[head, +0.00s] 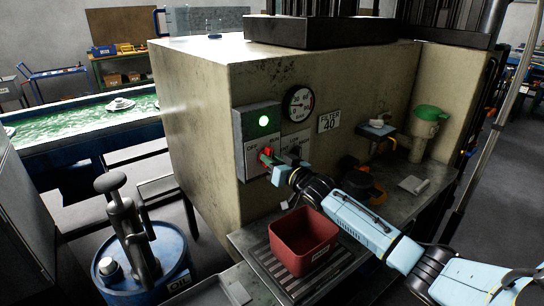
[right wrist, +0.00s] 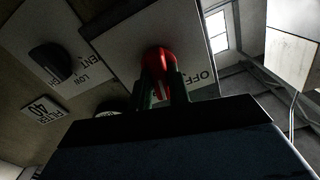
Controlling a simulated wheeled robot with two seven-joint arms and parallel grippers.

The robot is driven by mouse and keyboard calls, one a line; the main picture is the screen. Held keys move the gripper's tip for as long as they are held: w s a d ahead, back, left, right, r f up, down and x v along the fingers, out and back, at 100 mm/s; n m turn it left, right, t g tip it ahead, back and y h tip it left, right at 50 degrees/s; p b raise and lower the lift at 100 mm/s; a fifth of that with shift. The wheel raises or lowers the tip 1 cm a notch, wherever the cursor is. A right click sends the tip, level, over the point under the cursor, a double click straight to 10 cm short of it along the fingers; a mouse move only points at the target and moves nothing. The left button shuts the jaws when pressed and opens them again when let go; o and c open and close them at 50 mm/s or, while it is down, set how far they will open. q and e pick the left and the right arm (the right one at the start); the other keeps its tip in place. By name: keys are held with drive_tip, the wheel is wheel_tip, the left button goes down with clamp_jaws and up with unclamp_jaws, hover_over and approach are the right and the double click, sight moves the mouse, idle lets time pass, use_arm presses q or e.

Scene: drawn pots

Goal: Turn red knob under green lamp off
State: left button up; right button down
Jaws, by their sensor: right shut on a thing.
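The green lamp (head: 264,121) is lit on a grey control box on the front of the beige machine. The red knob (head: 264,156) sits below the lamp on a white label plate with lettering. My right gripper (head: 268,158) reaches in from the right and is shut on the red knob. In the right wrist view the red knob (right wrist: 158,62) is between the two fingers, with "OFF" lettering to its lower right. The knob's pointer direction is partly hidden by the fingers. My left gripper is not in view.
A black knob (right wrist: 52,62) with "LOW" lettering is beside the red one. A red bin (head: 303,240) stands below my right arm. A blue oil drum (head: 150,270) is at lower left.

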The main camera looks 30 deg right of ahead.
drive_tip(key=n, duration=0.3)
drive_tip(key=n+p, duration=0.1)
drive_tip(key=n, duration=0.3)
drive_tip(key=n+p, duration=0.1)
drive_tip(key=n, duration=0.2)
drive_tip(key=shift+a+f, duration=0.1)
drive_tip(key=shift+a, duration=0.15)
drive_tip(key=shift+n, duration=0.4)
drive_tip(key=c, duration=1.3)
unclamp_jaws()
drive_tip(key=shift+s, duration=0.1)
drive_tip(key=s, duration=0.8)
drive_tip(key=s+d, duration=0.1)
drive_tip(key=s, duration=0.4)
drive_tip(key=shift+s, duration=0.1)
